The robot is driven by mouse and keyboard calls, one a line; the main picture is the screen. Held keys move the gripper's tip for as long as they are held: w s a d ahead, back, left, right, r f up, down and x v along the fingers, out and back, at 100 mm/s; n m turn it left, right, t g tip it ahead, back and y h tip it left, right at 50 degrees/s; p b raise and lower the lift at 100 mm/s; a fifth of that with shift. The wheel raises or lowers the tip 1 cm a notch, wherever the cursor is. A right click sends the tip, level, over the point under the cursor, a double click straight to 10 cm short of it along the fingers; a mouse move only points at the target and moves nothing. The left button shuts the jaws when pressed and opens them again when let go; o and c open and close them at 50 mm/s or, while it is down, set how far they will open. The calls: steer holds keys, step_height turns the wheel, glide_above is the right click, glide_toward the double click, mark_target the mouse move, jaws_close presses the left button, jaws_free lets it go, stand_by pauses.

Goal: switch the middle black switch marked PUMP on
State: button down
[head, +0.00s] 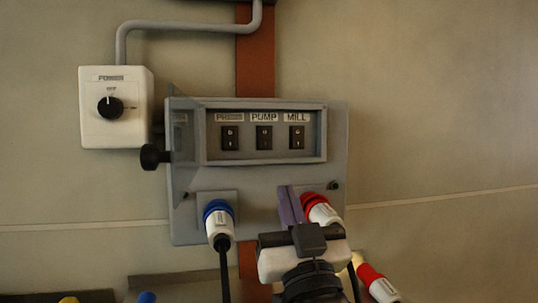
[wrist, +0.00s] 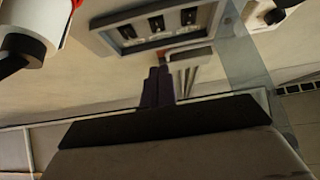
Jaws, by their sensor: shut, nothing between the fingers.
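The grey control box (head: 258,180) is on the wall in the head view. Its recessed panel has three black switches under labels. The middle switch (head: 264,138) sits under the label PUMP, and it also shows in the wrist view (wrist: 157,24). I cannot tell its position for sure. The other switches are left (head: 230,138) and right (head: 297,137), the right one under MILL. My gripper (head: 288,196) has purple fingers, shut and empty, below the panel beside the red plug. In the wrist view the fingertips (wrist: 157,72) are apart from the switches.
A clear cover (head: 184,135) stands swung open at the panel's left, near a black knob (head: 154,157). A white POWER box (head: 115,130) is further left. A blue plug (head: 219,217) and a red plug (head: 318,210) are in the box's lower part.

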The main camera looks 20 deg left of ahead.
mark_target(265, 143)
steer(key=p+x, duration=0.4)
steer(key=f+p+x, duration=0.1)
steer(key=p+x, duration=0.3)
steer(key=p, duration=0.1)
steer(key=w+p+x, duration=0.1)
steer(key=p+x, duration=0.3)
steer(key=p, duration=0.1)
steer(key=shift+w+a+f, duration=0.1)
steer(key=shift+a+f, duration=0.15)
steer(key=shift+a, duration=0.15)
steer(key=shift+w+a+f, duration=0.15)
steer(key=shift+w+a, duration=0.15)
steer(key=shift+w, duration=0.15)
steer(key=shift+w+a+f, duration=0.1)
steer(key=shift+w+a, duration=0.05)
steer(key=shift+w, duration=0.15)
steer(key=shift+s+f, duration=0.1)
steer(key=shift+s, duration=0.05)
